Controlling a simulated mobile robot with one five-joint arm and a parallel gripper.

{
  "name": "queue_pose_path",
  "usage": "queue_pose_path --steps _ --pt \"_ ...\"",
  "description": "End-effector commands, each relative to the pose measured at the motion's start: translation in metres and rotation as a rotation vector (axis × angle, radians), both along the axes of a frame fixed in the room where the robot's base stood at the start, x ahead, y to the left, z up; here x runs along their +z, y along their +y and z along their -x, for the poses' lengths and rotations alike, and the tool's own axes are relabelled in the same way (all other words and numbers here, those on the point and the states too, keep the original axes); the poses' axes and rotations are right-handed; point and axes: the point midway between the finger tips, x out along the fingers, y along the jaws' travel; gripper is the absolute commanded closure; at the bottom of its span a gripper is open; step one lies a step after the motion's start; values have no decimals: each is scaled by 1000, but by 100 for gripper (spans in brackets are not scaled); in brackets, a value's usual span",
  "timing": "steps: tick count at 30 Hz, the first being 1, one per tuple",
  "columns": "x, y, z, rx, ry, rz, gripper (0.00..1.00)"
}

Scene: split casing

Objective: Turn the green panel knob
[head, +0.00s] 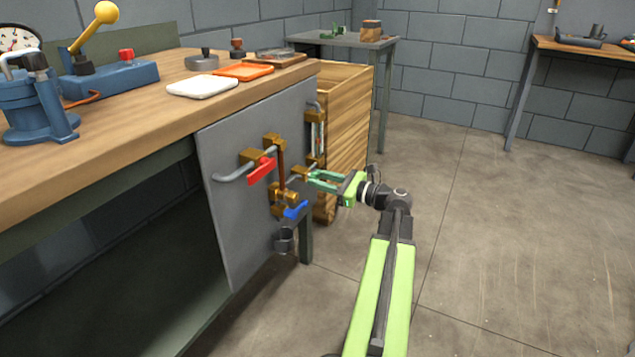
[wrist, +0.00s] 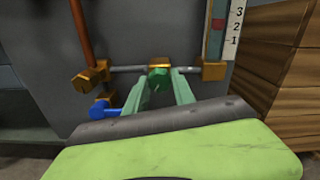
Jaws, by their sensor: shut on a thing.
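The green panel knob (wrist: 158,76) sits on a short horizontal pipe on the grey panel (head: 232,220). In the wrist view it lies between the tips of my gripper's two green fingers (wrist: 161,88), and my gripper is shut on it. In the head view my gripper (head: 318,180) reaches left to the panel's right part. The fingers largely hide the knob there.
A red lever (head: 261,171) and a blue lever (head: 296,210) sit on brass valves close to my gripper. A gauge with numbers (wrist: 232,30) is at the upper right in the wrist view. A wooden crate (head: 345,115) stands close behind. The floor to the right is clear.

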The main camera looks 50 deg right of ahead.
Motion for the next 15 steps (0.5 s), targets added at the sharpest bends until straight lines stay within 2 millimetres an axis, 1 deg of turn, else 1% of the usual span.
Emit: queue_pose_path --steps 1,5,15 --pt "-1 3 1 9 -2 21 100" --pt "-1 2 1 9 -21 97 100" --pt "-1 1 1 8 -94 395 100"
